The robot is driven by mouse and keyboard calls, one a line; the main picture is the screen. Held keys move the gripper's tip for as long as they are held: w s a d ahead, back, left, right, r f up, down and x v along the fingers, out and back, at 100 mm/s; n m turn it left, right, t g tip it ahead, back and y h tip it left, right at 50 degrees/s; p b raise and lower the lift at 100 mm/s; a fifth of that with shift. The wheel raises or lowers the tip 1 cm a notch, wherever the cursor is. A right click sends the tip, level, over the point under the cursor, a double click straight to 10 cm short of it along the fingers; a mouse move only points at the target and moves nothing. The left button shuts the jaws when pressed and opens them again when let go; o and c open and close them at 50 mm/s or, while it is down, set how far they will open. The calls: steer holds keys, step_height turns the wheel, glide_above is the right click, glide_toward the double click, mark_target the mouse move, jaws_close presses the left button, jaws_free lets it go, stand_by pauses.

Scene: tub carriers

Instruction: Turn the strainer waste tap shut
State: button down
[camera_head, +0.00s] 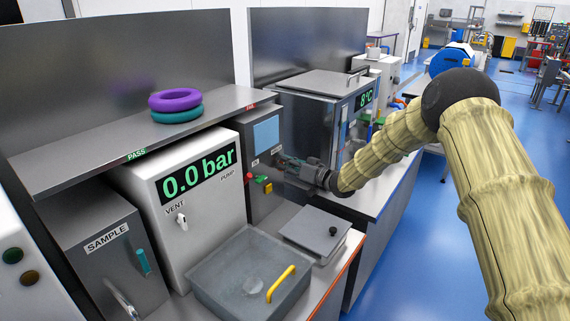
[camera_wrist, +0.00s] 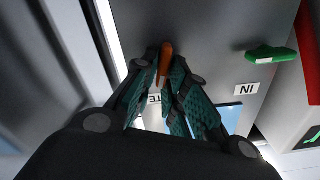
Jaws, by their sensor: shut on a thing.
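The strainer waste tap shows as an orange-brown lever (camera_wrist: 165,62) in the wrist view, on the grey front of the strainer cabinet (camera_wrist: 215,25). A white label (camera_wrist: 154,99) ending in "TE" shows beside it, partly hidden by my fingers. My gripper (camera_wrist: 166,75) is shut on the lever, with a teal-padded finger on each side. In the head view my gripper (camera_head: 284,161) reaches the front of the grey cabinet (camera_head: 263,204) from the right. The lever is hidden there by my gripper.
A green tap lever (camera_wrist: 270,54) stands by the "IN" label in the wrist view. The white pump box (camera_head: 170,165) reads 0.0 bar. A grey tub (camera_head: 215,280) with a yellow handle and a lidded box (camera_head: 312,230) stand in front. A steel tank (camera_head: 315,90) is behind my gripper.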

steer(key=shift+s+f, duration=0.1)
steer(key=shift+f, duration=0.15)
steer(key=c, duration=1.6)
jaws_free()
steer(key=shift+o, duration=0.2)
steer(key=shift+r, duration=0.1)
steer(key=v, duration=1.1)
steer(key=shift+s+d, duration=0.15)
steer(key=shift+d, duration=0.25)
steer(key=shift+o, duration=0.2)
